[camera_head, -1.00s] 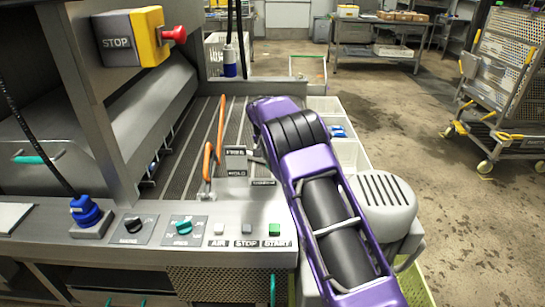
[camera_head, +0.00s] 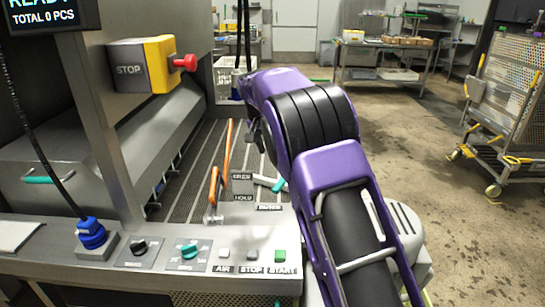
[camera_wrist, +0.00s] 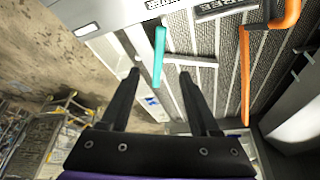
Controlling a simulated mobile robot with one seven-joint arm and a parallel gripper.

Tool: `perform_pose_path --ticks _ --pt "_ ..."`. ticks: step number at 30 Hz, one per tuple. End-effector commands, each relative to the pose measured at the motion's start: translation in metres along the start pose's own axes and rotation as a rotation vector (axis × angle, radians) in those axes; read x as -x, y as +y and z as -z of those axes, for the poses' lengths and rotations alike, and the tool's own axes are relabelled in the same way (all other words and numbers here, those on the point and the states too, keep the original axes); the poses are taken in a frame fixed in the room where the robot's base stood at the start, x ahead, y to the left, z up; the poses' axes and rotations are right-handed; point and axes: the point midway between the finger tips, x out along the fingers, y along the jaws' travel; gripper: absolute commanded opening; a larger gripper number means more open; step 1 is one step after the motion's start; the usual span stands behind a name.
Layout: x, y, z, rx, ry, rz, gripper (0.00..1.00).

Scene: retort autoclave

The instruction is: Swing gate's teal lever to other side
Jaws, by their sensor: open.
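The teal lever (camera_head: 279,185) sits at the right of the machine's front panel, on the end of a pale metal bar, beside small labels. In the wrist view the teal handle (camera_wrist: 159,55) lies just beyond my fingertips, with the pale bar running off to its right. My gripper (camera_wrist: 159,75) is open and empty, its two dark fingers apart and pointing toward the handle. I cannot tell whether they touch it. In the head view my purple arm hides most of my gripper. An orange bar (camera_head: 228,150) stands left of the lever; it also shows in the wrist view (camera_wrist: 245,75).
A slatted bed (camera_head: 190,160) lies behind the panel. Several knobs and buttons line the front panel (camera_head: 220,235). A yellow stop box with a red button (camera_head: 186,63) juts out above left. A wheeled rack (camera_head: 510,110) stands on open floor at the right.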

Motion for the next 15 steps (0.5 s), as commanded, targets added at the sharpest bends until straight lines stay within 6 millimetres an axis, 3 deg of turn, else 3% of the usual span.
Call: perform_pose_path --ticks 9,12,15 --pt "0.003 0.000 0.000 0.000 0.000 -0.001 0.62" --pt "-0.001 0.003 0.000 0.001 -0.008 0.008 0.45" --pt "-0.017 0.016 -0.002 0.012 -0.043 0.058 0.27"
